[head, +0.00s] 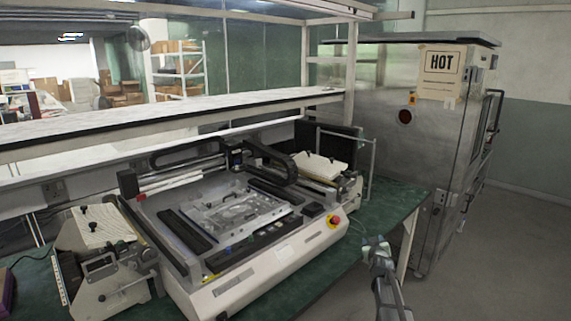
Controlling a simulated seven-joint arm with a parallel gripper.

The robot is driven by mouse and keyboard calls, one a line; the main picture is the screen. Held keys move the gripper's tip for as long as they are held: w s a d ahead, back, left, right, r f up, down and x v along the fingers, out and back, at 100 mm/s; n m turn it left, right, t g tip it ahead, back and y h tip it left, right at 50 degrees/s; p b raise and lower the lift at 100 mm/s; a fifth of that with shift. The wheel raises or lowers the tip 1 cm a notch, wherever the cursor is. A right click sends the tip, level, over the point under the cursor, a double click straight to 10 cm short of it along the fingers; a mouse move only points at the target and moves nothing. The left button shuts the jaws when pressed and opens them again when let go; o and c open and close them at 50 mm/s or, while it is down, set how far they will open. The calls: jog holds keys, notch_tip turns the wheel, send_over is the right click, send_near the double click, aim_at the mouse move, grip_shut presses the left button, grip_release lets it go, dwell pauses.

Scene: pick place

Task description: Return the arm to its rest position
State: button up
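My gripper (376,246) is at the lower right of the head view, at the end of my arm, which comes up from the bottom edge. It appears in front of the right part of the green bench (393,205). Its fingers are small and I cannot tell whether they are open or shut. I see no object clearly held in it.
A white bench machine (270,262) with a red stop button fills the middle of the bench. A shelf (200,106) runs above it. A metal cabinet (440,130) with a HOT sign stands at the right. The floor (510,250) at the right is clear.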

jog(key=s+d+f+m+g, duration=0.1)
jog(key=s+f, duration=0.2)
jog(key=f, duration=0.2)
jog(key=s+d+f+m, duration=0.1)
jog(key=s+d+f, duration=0.1)
jog(key=f, duration=0.4)
jog(key=s+a+f+g+y, duration=0.2)
jog(key=s+a+f+g, duration=0.35)
jog(key=s+f, duration=0.7)
jog(key=s+a+f+g+y, duration=0.2)
jog(key=s+a+f+g, duration=0.1)
jog(key=s+a+f, duration=0.8)
jog(key=s+a+f+g, duration=0.1)
jog(key=s+f+g, duration=0.3)
jog(key=s, duration=0.6)
jog(key=s+a+f+g, duration=0.2)
jog(key=s+f, duration=0.3)
jog(key=s, duration=0.5)
jog(key=s+g+h, duration=0.1)
jog(key=s+g, duration=0.5)
jog(key=s, duration=1.5)
jog(key=shift+a+r+g, duration=0.2)
jog(key=shift+r+g, duration=0.15)
jog(key=shift+r, duration=0.05)
jog(key=shift+c, duration=0.5)
